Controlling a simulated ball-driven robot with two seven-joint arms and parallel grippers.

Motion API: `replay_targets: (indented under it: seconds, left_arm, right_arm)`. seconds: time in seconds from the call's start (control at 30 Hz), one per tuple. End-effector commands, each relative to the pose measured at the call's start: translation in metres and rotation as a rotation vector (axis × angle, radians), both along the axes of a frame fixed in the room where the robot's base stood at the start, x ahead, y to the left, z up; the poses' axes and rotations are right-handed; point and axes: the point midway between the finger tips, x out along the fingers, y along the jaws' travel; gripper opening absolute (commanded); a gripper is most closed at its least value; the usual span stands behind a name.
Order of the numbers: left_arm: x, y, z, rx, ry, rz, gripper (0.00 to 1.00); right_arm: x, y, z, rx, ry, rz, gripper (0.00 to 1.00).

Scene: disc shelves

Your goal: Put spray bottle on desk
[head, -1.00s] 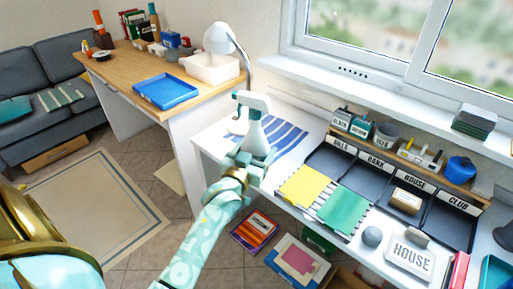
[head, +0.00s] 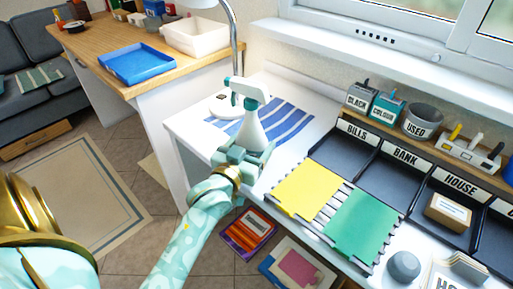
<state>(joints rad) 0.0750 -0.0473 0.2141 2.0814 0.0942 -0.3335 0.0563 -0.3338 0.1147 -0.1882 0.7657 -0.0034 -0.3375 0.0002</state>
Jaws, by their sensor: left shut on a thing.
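A spray bottle (head: 249,127) with a white body and a teal and white trigger head stands upright in my left gripper (head: 245,160). The teal fingers are shut around its lower part and hide its base. The bottle shows in front of the white desk (head: 190,128), close to its near edge. I cannot tell whether its base touches the desktop. My right gripper is not in view.
Behind the bottle are a blue-striped cloth (head: 292,121) and a lamp base (head: 222,105). Yellow (head: 305,188) and green (head: 362,227) folders lie to the right, before labelled black trays (head: 335,155). A wooden-topped table (head: 92,45) with a blue tray (head: 136,64) stands at the left.

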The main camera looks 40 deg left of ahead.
Motion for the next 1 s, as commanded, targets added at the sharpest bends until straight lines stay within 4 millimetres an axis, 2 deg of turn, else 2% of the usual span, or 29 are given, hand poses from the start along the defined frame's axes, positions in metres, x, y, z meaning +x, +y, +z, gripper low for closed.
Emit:
replay_targets:
  seconds: [0.27, 0.53, 0.57, 0.63, 1.0]
  left_arm:
    - [-0.0003, 0.0000, 0.0031, 0.000, -0.006, 0.000, 0.31]
    - [-0.0003, -0.0001, -0.0047, 0.000, -0.004, 0.000, 0.31]
    - [-0.0005, -0.0001, -0.0068, 0.000, 0.001, 0.000, 0.77]
    - [-0.0005, -0.0001, -0.0068, 0.000, 0.001, 0.000, 0.96]
    - [-0.0003, 0.0000, -0.0022, 0.000, -0.002, 0.000, 0.96]
  right_arm:
    - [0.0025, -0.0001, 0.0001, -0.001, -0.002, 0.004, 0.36]
    - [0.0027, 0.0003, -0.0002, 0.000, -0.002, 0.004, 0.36]
    - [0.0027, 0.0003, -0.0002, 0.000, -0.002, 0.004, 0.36]
    - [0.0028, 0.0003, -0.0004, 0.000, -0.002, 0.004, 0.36]
    - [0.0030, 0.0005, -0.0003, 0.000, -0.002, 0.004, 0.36]
